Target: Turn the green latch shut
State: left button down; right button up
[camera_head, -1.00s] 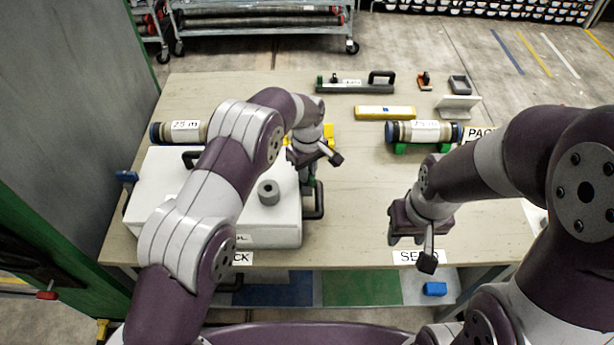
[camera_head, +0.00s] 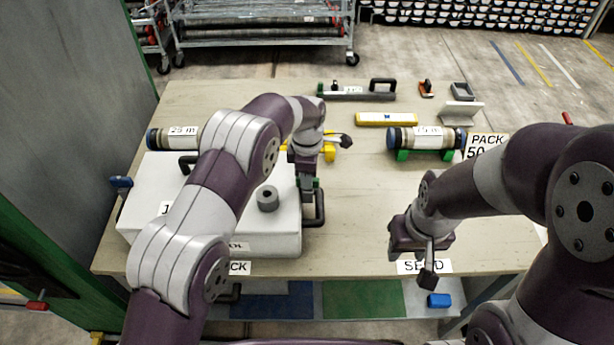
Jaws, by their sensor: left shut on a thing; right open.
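The green latch (camera_head: 313,183) shows only as a small green patch at the right side of the white box (camera_head: 270,243), above a dark handle (camera_head: 320,210). My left gripper (camera_head: 307,178) reaches down over it and is shut on it; the fingers and wrist hide most of the latch, so its exact angle cannot be told. My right gripper (camera_head: 428,265) is open and empty, over the front right of the table near the "SEND" label.
Core liners lie at left (camera_head: 174,138) and on green supports at right (camera_head: 427,139). A yellow bar (camera_head: 386,119) and a long handled tool (camera_head: 355,92) lie behind. The table's middle (camera_head: 360,200) is clear.

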pick_arm(q)
jog(key=shift+w+r+n, duration=0.1)
jog(key=shift+r+n, duration=0.05)
jog(key=shift+n, duration=0.45)
jog(key=c, duration=1.1)
grip_release()
notch_tip(320, 180, up, 13)
jog(key=p, duration=1.1)
jog(key=shift+f, duration=0.25)
